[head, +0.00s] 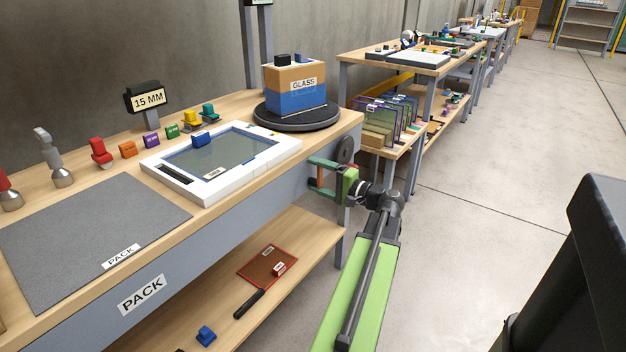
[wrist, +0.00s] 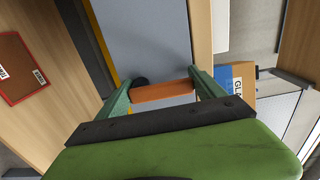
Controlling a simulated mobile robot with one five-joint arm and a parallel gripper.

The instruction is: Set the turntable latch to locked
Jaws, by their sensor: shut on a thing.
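The turntable (head: 268,119) is a dark round disc at the far right corner of the bench, with a box labelled GLASS (head: 296,97) on it. My gripper (head: 317,177) is at the bench's right front side, below the top. Its green fingers are shut on an orange bar, which looks like the latch handle. The wrist view shows the orange bar (wrist: 162,92) spanning between the two fingertips. A dark round part (wrist: 140,82) shows beside the left finger. I cannot read the latch's setting.
A white tray (head: 275,155) and a grey PACK mat (head: 80,235) lie on the bench. The lower shelf holds a red-framed board (head: 262,262). The floor to the right is mostly clear.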

